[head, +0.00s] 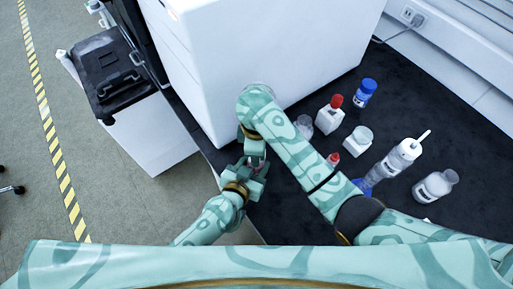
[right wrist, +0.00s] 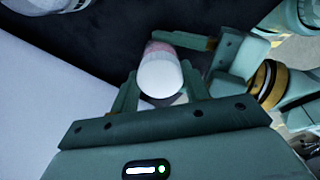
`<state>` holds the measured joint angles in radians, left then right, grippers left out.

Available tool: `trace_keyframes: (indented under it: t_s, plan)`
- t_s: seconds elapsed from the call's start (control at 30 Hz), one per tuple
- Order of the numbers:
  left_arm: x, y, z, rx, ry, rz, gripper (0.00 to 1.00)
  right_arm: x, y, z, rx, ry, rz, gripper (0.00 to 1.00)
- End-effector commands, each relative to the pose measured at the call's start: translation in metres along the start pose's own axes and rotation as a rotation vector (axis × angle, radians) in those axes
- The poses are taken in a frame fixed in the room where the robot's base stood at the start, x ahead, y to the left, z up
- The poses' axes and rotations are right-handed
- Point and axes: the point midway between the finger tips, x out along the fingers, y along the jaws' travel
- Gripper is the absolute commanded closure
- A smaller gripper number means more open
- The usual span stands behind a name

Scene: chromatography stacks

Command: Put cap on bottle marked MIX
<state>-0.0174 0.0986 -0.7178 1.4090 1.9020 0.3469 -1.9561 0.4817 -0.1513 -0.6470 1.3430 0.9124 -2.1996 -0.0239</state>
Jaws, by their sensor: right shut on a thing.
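My right gripper (head: 256,158) is shut on a small white-ended cylinder with a pinkish, partly clear body. The white-ended cylinder (right wrist: 161,78) shows between its fingers in the right wrist view, and I cannot tell whether it is a cap, a vial or both. My left gripper (head: 249,182) is right beside it, with a finger (right wrist: 180,42) against or very near the cylinder's far end. Whether the left jaws are closed is unclear. Several bottles stand on the dark bench, including an open-looking clear one (head: 304,125) partly behind my right arm. No MIX marking is readable.
A large white machine (head: 270,50) stands behind the grippers. On the bench are a blue-capped bottle (head: 365,92), a red-capped bottle (head: 330,115), a white-lidded jar (head: 358,140), a small red-capped bottle (head: 332,160), a wash bottle (head: 396,160) and a labelled bottle (head: 435,186).

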Motion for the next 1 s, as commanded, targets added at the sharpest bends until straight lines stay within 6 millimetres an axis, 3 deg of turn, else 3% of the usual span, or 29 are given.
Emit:
trace_keyframes:
  t_s: [0.27, 0.3, 0.37, 0.67, 1.0]
  plan:
    - [0.000, 0.000, 0.000, 0.000, 0.000, 0.000, 1.00, 0.000, 0.000, 0.000, 0.024, 0.000, 0.000, 0.81]
    - [0.000, 0.000, 0.000, 0.000, 0.000, 0.000, 1.00, 0.000, 0.000, 0.000, 0.023, 0.000, 0.000, 0.49]
    - [0.000, 0.000, 0.000, 0.000, 0.000, 0.000, 1.00, 0.000, 0.000, 0.000, 0.023, 0.000, 0.000, 0.32]
    - [0.000, 0.000, 0.000, 0.000, 0.000, 0.000, 1.00, -0.002, 0.000, -0.001, 0.021, 0.002, 0.000, 0.32]
    - [0.000, 0.000, 0.000, 0.000, 0.000, 0.000, 1.00, -0.041, -0.001, -0.001, 0.021, 0.004, -0.002, 0.32]
